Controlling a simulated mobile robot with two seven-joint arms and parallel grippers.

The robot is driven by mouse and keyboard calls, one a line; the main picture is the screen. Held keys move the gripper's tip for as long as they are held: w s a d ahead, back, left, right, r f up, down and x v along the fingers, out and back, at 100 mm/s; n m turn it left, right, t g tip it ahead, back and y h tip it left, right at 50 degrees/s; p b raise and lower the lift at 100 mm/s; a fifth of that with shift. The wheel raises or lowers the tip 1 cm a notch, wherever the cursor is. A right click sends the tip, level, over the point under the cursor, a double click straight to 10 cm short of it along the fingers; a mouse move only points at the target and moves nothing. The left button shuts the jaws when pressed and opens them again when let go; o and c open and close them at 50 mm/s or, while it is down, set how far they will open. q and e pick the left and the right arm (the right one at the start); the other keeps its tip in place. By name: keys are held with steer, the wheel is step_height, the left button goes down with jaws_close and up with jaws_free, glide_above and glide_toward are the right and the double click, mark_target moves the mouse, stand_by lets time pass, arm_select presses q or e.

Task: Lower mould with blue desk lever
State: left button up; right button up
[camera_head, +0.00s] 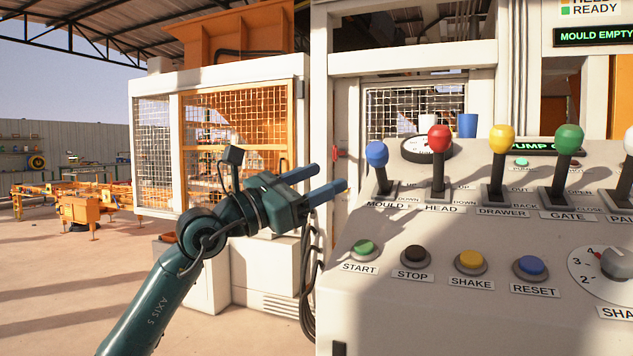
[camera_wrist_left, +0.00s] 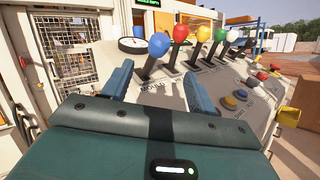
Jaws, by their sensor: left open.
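The blue lever (camera_head: 379,166) stands at the left end of a row of levers on the sloped desk, above the label MOULD. My left gripper (camera_head: 327,182) is open and empty, just left of the blue lever and apart from it. In the left wrist view, the blue lever's knob (camera_wrist_left: 158,44) shows beyond the gap between the two open fingers (camera_wrist_left: 160,88). A lit display (camera_head: 595,36) at the upper right reads MOULD EMPTY. The mould itself cannot be made out. My right gripper is not in view.
Close to the right of the blue lever stand the red lever (camera_head: 439,160), yellow lever (camera_head: 500,160) and green lever (camera_head: 567,160). Several push buttons lie below them, including START (camera_head: 363,248). A round gauge (camera_head: 425,148) and blue cup (camera_head: 467,125) are behind. A mesh cage (camera_head: 240,140) stands left.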

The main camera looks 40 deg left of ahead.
arm_select(q)
steer(key=n+g+p, duration=0.2)
steer(key=g+p, duration=0.2)
steer(key=p, duration=0.8)
glide_toward(386, 156)
steer(key=shift+h, duration=0.4)
steer(key=p+x, duration=0.1)
steer(key=x, duration=0.2)
steer(key=a+p+x, duration=0.1)
steer(key=p+x, duration=0.1)
steer(key=x, duration=0.2)
steer(key=w+a+p+x, duration=0.1)
steer(key=p+x, duration=0.1)
steer(key=x, duration=0.1)
steer(key=shift+w+d+f, duration=0.1)
steer(key=shift+w+d, duration=0.1)
steer(key=shift+w, duration=0.25)
steer(key=shift+w+d, duration=0.15)
steer(key=shift+w, duration=0.1)
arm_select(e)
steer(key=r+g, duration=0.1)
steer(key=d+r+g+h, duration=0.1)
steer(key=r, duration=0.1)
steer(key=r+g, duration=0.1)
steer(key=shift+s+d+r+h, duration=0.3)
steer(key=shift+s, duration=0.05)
arm_select(q)
steer(key=shift+f, duration=0.1)
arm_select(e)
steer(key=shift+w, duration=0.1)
